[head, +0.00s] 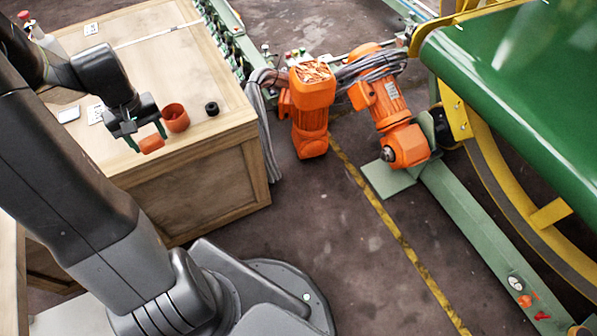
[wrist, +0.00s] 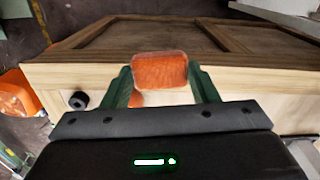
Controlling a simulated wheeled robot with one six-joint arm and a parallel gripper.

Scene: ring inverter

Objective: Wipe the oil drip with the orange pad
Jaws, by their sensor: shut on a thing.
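The orange pad (head: 151,144) is a small block held between the green fingers of my gripper (head: 146,137). In the wrist view the pad (wrist: 160,71) sits between the two fingertips of my gripper (wrist: 161,78), which is shut on it. In the head view it appears near the front edge of the wooden crate's top (head: 190,65). I cannot tell whether it touches the wood or hangs just above it. I cannot make out an oil drip for certain in either view.
An orange-red cup (head: 176,118) stands close beside my gripper. A black ring (head: 211,108) lies near the crate's corner and also shows in the wrist view (wrist: 78,100). Orange motors (head: 312,108) stand on the floor to the right. A green drum (head: 530,90) fills the upper right.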

